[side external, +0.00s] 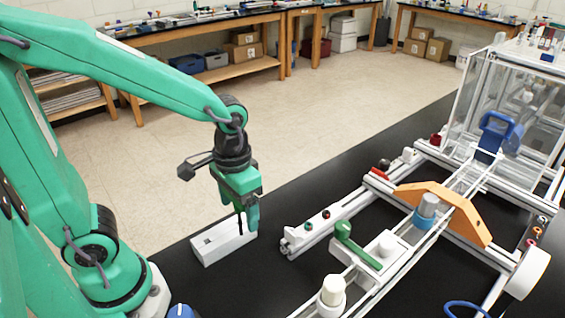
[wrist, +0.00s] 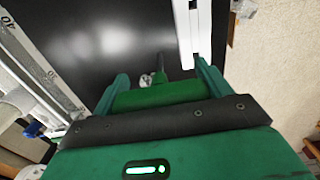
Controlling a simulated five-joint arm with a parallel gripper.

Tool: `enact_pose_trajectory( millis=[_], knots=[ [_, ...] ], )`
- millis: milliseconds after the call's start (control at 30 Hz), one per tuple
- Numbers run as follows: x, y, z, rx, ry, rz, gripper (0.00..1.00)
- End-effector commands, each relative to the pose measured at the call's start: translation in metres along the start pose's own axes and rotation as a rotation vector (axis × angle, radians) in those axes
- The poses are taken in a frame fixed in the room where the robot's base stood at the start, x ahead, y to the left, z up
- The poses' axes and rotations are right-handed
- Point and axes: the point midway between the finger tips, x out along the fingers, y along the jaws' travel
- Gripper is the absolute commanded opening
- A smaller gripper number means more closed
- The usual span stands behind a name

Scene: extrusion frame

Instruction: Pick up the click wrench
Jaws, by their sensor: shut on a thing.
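My gripper (side external: 246,216) points down at the near end of the black bench, over the right part of a white slotted block (side external: 215,248). It is shut on a slim dark piece, which I take to be the click wrench (side external: 240,224); the fingers hide most of it. In the wrist view, my gripper (wrist: 163,76) has a dark rod with a small silvery end, likely the wrench (wrist: 159,64), between its fingers. The white block (wrist: 190,30) lies beside it there. I cannot tell whether the wrench is clear of the block.
An aluminium extrusion frame (side external: 372,186) stands to the right, carrying an orange bracket (side external: 440,203), a green-handled part (side external: 352,243) and white fittings. A clear enclosure (side external: 470,100) stands at the back right. The bench edge is close on the left of the block.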

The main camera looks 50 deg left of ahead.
Motion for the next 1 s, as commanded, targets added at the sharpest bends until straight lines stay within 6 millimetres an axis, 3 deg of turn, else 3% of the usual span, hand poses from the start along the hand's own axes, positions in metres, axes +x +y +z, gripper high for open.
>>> enact_pose_trajectory(
  millis=[400,1000],
  knots=[
    [-0.022,0.032,0.016,0.001,0.002,0.001,0.54],
    [-0.024,0.035,0.018,-0.001,0.001,0.000,0.54]
  ],
)
